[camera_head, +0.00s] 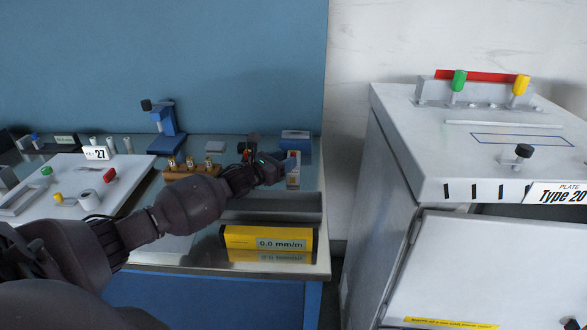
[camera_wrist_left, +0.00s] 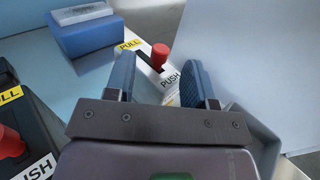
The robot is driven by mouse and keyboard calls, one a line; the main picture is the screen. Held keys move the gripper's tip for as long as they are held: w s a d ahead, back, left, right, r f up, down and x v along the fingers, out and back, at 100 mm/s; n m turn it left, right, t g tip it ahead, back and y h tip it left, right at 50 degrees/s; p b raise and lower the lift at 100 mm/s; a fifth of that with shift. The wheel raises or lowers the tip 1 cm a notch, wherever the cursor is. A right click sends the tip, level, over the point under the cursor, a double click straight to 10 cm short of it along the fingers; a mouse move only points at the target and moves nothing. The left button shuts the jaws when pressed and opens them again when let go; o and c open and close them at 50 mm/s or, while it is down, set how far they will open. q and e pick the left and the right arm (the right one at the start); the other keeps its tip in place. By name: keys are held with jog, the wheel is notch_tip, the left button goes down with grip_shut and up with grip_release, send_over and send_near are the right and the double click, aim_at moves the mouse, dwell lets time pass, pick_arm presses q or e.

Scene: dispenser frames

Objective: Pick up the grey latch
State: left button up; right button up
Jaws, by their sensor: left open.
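The grey latch (camera_wrist_left: 150,80) is a pale plate with a red knob (camera_wrist_left: 159,55) and yellow PULL and white PUSH labels. In the left wrist view it lies between the fingers of my left gripper (camera_wrist_left: 160,66). The gripper is open, one finger on each side; I cannot tell whether either touches. In the head view my left gripper (camera_head: 280,166) is over the back right of the table, hiding much of the latch (camera_head: 293,182). My right gripper is not in view.
A black latch (camera_wrist_left: 22,140) with a red knob lies left of the grey one. A blue block (camera_wrist_left: 88,38) with a pale top sits beyond. A yellow 0.0 mm/m level (camera_head: 270,243) lies near the front edge. A white cabinet (camera_head: 400,120) stands to the right.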

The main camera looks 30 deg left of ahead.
pick_arm(q)
jog(key=shift+x, duration=1.15)
grip_shut()
